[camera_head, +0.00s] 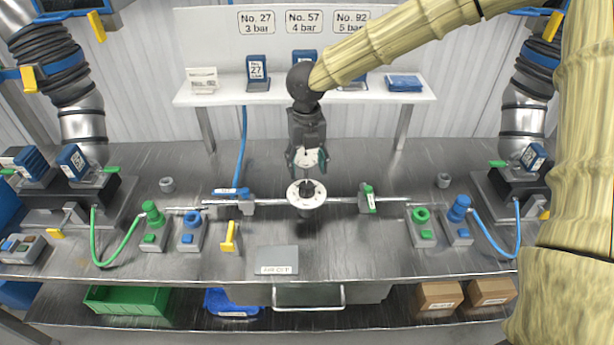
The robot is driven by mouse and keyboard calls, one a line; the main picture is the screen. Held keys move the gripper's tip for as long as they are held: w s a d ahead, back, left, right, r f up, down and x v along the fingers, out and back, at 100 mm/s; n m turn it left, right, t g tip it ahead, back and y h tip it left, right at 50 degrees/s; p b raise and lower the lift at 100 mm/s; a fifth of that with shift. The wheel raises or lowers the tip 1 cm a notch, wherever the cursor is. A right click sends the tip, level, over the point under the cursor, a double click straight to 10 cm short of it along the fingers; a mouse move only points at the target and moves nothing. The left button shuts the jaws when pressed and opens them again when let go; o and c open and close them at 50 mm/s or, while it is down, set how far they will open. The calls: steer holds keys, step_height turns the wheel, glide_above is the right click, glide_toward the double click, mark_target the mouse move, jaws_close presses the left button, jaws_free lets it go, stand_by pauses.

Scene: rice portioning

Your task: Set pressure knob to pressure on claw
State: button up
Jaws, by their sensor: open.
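A white round dial (296,201) with a dark pressure knob (307,186) at its centre sits on the metal pipe in the middle of the table. My gripper (307,168) is open, points down and is just above and behind the dial; I cannot tell whether its fingers touch the knob. Signs on the back wall pair No. 27 with 3 bar (257,23), No. 57 with 4 bar (305,22) and No. 92 with 5 bar (351,21). A blue numbered tag stands on the left claw unit (72,161) and one on the right (533,157); their numbers are too small to read surely.
A pipe (335,200) crosses the table, with a blue valve (246,203), a green-marked valve (367,199) and a yellow handle (230,237). Green and blue hose fittings stand either side. A grey plate (277,261) lies at the front. The back shelf (225,98) holds blue tagged items.

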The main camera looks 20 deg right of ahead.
mark_target(308, 184)
steer(key=shift+r, duration=2.45)
steer(key=shift+f, duration=0.1)
